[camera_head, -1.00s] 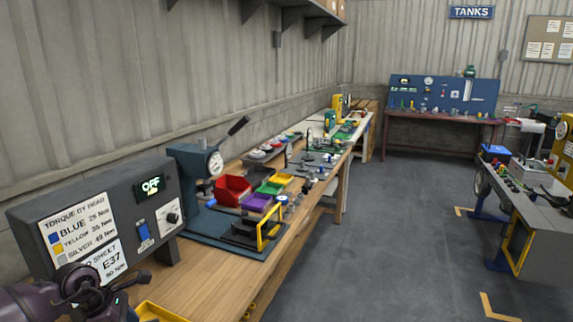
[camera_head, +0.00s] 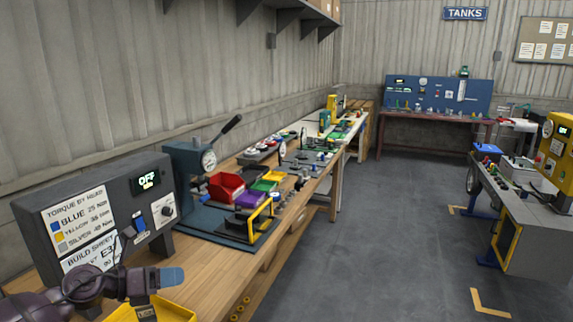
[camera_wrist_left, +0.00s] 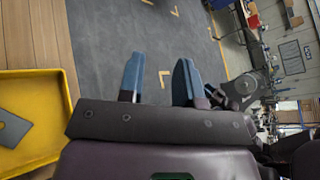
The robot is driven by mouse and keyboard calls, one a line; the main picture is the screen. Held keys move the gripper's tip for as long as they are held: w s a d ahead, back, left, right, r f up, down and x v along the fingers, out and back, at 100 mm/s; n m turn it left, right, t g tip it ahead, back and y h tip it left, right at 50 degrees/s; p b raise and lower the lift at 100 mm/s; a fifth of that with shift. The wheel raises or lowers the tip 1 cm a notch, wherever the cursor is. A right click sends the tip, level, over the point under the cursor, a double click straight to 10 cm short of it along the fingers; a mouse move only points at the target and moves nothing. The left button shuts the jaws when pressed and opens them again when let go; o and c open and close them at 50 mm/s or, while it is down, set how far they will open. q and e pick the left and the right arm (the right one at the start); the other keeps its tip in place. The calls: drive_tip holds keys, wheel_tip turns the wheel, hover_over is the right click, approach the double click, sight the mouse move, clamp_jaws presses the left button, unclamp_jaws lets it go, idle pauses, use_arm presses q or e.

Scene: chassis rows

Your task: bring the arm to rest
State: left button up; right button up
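My left gripper (camera_head: 170,278) is at the lower left of the head view, over the near end of the wooden bench (camera_head: 222,272) and above a yellow tray (camera_head: 185,310). In the left wrist view its two blue fingers (camera_wrist_left: 158,80) stand apart with only grey floor visible between them, so it is open and empty. My left arm comes in from the lower left corner. My right gripper cannot be made out in either view.
A torque display box (camera_head: 100,215) reading OFF stands close beside the left gripper. Beyond it are a blue press (camera_head: 187,165), a red bin (camera_head: 226,187) and several small trays. In the wrist view the yellow tray (camera_wrist_left: 68,88) holds a grey plate (camera_wrist_left: 12,130). The floor (camera_head: 385,230) is clear.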

use_arm(q)
drive_tip(key=s+a+f+m+t+y, duration=0.1)
drive_tip(key=s+f+m+y, duration=0.5)
drive_tip(key=s+f+m, duration=0.6)
drive_tip(key=s+a+f+m+t+y, duration=0.1)
drive_tip(key=s+f+m+y, duration=0.5)
drive_tip(key=s+f+m, duration=0.6)
drive_tip(key=s+m+t, duration=0.1)
drive_tip(key=s+m, duration=0.2)
drive_tip(key=m, duration=0.5)
drive_tip(key=shift+a+f+m+t, duration=0.15)
drive_tip(key=shift+a+m+t, duration=0.15)
drive_tip(key=shift+a+m, duration=0.1)
